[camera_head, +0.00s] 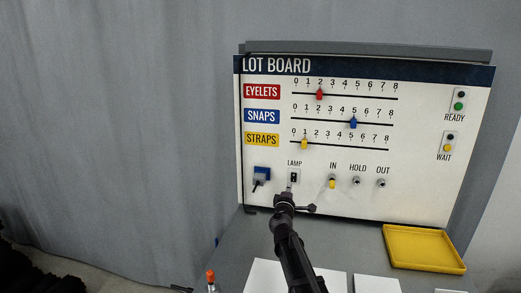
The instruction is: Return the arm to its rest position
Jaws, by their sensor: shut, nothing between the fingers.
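My arm (288,245) reaches up from the bottom of the view toward the lower part of the white LOT BOARD (420,150). My gripper (289,189) is shut and empty. Its tip appears just below the LAMP switch (293,177); I cannot tell whether it touches the board. The red EYELETS slider (319,94) is at 2, the blue SNAPS slider (353,122) at 5 and the yellow STRAPS slider (304,144) at about 1. A yellow tag (332,184) hangs at the IN hook; the HOLD hook (356,181) and OUT hook (381,183) look empty.
A blue holder (262,173) is left of the switch. A yellow tray (425,265) lies on the grey table (345,240) at right, with white sheets (376,284) in front. An orange-topped item (210,277) stands at lower left. A grey curtain (110,130) hangs left.

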